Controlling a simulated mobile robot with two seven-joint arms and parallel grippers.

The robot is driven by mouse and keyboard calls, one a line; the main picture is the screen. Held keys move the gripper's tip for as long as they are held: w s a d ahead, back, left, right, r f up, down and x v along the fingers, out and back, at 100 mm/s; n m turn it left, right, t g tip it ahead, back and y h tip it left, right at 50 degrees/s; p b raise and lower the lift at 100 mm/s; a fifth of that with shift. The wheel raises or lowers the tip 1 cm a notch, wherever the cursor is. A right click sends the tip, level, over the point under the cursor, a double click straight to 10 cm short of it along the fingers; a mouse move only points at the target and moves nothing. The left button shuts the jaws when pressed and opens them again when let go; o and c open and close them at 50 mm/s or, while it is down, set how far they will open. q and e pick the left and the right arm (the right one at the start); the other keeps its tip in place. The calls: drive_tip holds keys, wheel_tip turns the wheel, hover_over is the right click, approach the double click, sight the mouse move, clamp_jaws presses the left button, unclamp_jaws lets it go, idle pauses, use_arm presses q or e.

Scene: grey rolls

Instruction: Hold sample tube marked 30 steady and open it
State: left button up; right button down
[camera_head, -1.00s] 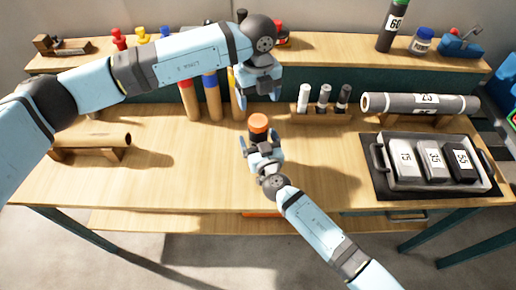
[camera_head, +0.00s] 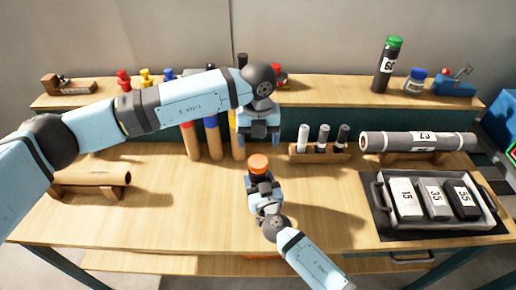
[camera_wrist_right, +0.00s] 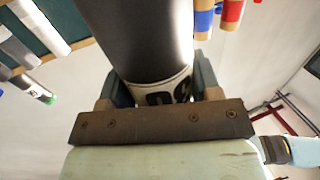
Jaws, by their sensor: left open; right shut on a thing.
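A dark grey sample tube stands roughly upright in my right gripper (camera_head: 263,182), with its orange cap (camera_head: 258,161) on top. In the right wrist view the tube body (camera_wrist_right: 138,38) fills the upper middle. A white label (camera_wrist_right: 160,92) with large dark figures is partly hidden by the gripper, so I cannot read the number fully. My right gripper is shut on the tube. My left gripper (camera_head: 259,142) is open and empty, its fingers spread and pointing down just above and behind the orange cap, apart from it.
A tray (camera_head: 381,204) with several marked blocks stands at the right. Behind it, a grey roll (camera_head: 420,141) lies on a stand. A wooden rack (camera_head: 320,153) holds small tubes. A brown roll (camera_head: 95,178) lies at the left. The table's front middle is clear.

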sight(258, 161)
use_arm(q)
drive_tip(key=m, duration=0.6)
drive_tip(key=shift+m, duration=0.4)
drive_tip(key=m, duration=0.8)
drive_tip(key=shift+m, duration=0.3)
drive_tip(key=m, duration=0.8)
drive_tip(key=shift+m, duration=0.3)
drive_tip(key=m, duration=1)
drive_tip(key=shift+m, duration=0.3)
drive_tip(key=m, duration=0.5)
drive_tip(key=shift+m, duration=0.6)
drive_tip(key=shift+f, duration=0.3)
wheel_tip(258, 161, down, 8)
drive_tip(key=shift+r, duration=0.25)
